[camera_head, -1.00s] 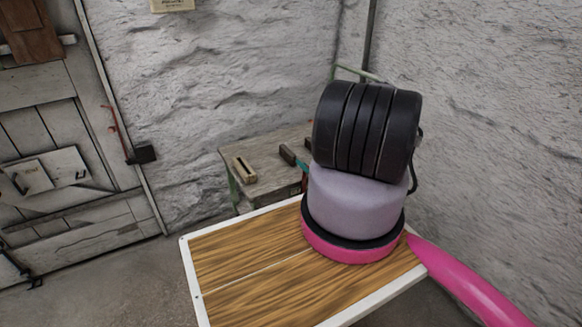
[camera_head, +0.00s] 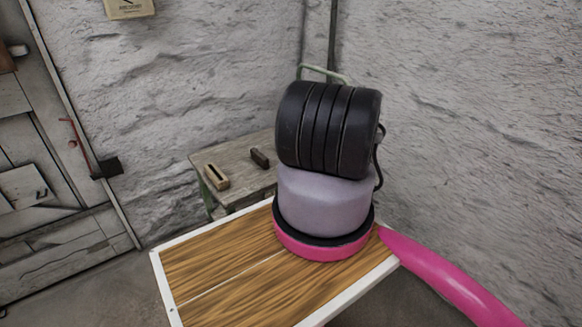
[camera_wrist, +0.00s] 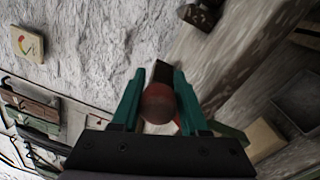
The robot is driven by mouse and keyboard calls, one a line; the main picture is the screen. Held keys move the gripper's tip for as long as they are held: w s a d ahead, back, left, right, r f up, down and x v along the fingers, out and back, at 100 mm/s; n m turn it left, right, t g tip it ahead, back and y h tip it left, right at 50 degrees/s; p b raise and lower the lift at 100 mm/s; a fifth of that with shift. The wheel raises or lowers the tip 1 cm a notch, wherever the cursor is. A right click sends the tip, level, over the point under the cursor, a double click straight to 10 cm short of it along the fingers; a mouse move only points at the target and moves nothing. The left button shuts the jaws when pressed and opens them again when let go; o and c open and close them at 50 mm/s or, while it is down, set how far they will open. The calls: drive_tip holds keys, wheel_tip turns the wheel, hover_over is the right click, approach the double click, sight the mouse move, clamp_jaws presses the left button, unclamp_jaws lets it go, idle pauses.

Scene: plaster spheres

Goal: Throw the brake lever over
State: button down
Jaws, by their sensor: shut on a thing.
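In the wrist view my gripper (camera_wrist: 157,76) has two teal fingers, one on each side of a round red-brown knob (camera_wrist: 157,103), and is shut on it. The knob looks like the end of the brake lever; the lever's shaft is mostly hidden by the knob and the gripper body. A dark piece (camera_wrist: 162,72) shows just beyond the knob between the fingertips; I cannot tell whether it joins the lever. In the head view my arm's black and lilac links hide the gripper and the lever.
A worn wooden bench (camera_head: 232,150) stands against the rough wall, with a slotted wooden block (camera_head: 216,176) and a dark block (camera_head: 260,158) on it. A grey door (camera_head: 50,190) is at left.

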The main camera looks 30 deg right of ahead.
drive_tip(key=shift+f, duration=0.1)
drive_tip(key=shift+c, duration=2.4)
unclamp_jaws()
drive_tip(key=shift+s, duration=0.15)
drive_tip(key=s, duration=1)
drive_tip(key=shift+s+d+f, duration=0.25)
drive_tip(key=shift+d+f, duration=0.05)
drive_tip(key=shift+d, duration=0.05)
